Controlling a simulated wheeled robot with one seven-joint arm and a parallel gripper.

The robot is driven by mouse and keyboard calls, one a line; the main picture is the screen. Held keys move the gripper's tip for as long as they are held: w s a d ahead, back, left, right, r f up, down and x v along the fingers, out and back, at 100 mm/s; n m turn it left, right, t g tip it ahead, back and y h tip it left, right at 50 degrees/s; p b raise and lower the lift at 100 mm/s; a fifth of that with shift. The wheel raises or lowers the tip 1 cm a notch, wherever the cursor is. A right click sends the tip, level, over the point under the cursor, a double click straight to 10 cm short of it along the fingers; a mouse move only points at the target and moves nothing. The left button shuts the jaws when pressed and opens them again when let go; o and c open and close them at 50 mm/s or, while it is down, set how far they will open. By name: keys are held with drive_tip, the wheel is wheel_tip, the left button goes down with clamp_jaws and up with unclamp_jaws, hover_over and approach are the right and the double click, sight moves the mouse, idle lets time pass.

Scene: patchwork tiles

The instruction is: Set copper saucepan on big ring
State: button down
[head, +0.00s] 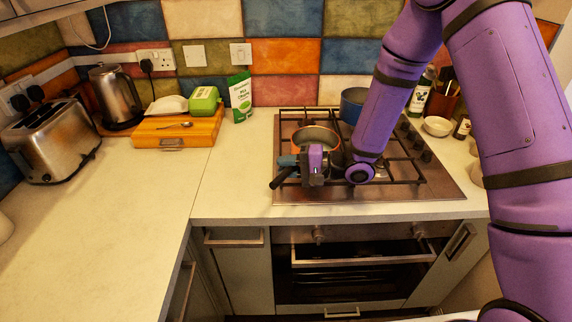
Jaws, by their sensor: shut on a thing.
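The copper saucepan (316,134) is over the left side of the gas hob (440,187), upright or nearly so. Its dark handle (279,179) points toward the front left. My gripper (298,166) is shut on the handle, close to the pan's near side, and hides part of the pan. I cannot tell whether the pan's base touches the grate or hangs just above it. The rings under the pan and behind my arm are hidden, so I cannot make out the big ring.
A blue pot (351,104) stands at the back of the hob, partly behind my arm. A white bowl (437,126) and bottles stand to the right. The left counter front is clear.

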drive_tip(key=c, duration=1)
unclamp_jaws()
drive_tip(key=shift+c, duration=0.2)
